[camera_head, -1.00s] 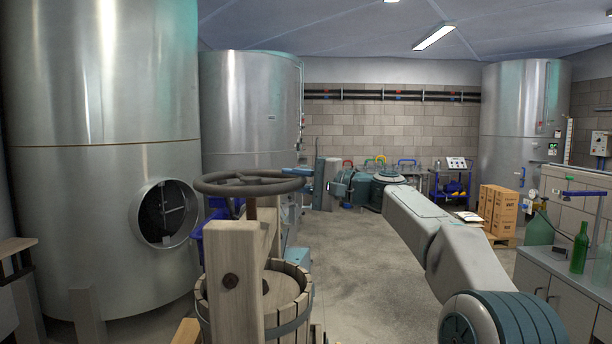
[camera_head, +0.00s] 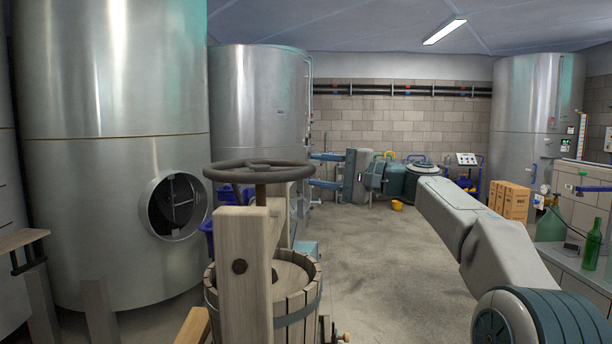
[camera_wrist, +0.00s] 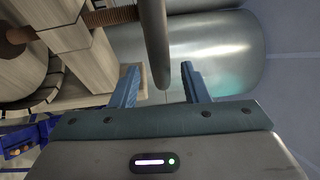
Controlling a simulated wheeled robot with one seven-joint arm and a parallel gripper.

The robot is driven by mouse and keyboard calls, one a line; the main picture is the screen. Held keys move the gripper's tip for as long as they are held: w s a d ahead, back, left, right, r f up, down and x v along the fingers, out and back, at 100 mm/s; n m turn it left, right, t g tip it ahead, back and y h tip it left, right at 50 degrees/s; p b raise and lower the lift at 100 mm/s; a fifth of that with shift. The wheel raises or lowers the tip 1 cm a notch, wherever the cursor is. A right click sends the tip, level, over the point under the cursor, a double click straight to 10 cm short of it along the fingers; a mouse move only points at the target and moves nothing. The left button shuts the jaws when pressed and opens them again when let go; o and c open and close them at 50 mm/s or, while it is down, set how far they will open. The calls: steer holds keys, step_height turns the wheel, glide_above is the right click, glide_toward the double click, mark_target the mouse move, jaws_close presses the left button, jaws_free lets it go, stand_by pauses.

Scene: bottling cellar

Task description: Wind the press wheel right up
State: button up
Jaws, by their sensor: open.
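The press wheel (camera_head: 230,179) is a dark round handwheel lying flat on top of the wooden press post (camera_head: 243,265). In the wrist view its rim (camera_wrist: 155,35) reaches down between my fingers, with space on both sides. My gripper (camera_head: 312,170) is open at the right side of the wheel, its two blue fingers one above the other and pointing left at the rim. It also shows in the wrist view (camera_wrist: 160,78), holding nothing. The threaded screw (camera_wrist: 112,16) shows there beside the rim. Whether a finger touches the rim cannot be told.
The slatted press basket (camera_head: 290,295) stands below the wheel. Large steel tanks (camera_head: 110,120) fill the left and back. Cardboard boxes (camera_head: 508,201) and a bench with a green bottle (camera_head: 592,243) are at right. The middle floor (camera_head: 385,265) is clear.

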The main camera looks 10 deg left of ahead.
steer(key=b+v, duration=0.2)
steer(key=v, duration=0.7)
steer(key=shift+f, duration=0.15)
steer(key=s+a+f+h, duration=0.4)
steer(key=s+f+h, duration=0.1)
steer(key=f, duration=0.5)
steer(key=s+d+f+n+h, duration=0.1)
steer(key=s+d+f+h, duration=0.3)
steer(key=s+f, duration=0.5)
steer(key=s+d+f+n+g+h, duration=0.1)
steer(key=s+d+f+h, duration=0.3)
steer(key=s+f, duration=0.6)
steer(key=s+d+f+n+g+h, duration=0.1)
steer(key=s+d+f+h, duration=0.3)
steer(key=s+d+f, duration=0.4)
step_height(320, 180, down, 2)
steer(key=s, duration=0.2)
steer(key=shift+s+n+h, duration=0.35)
steer(key=shift+n+h, duration=0.05)
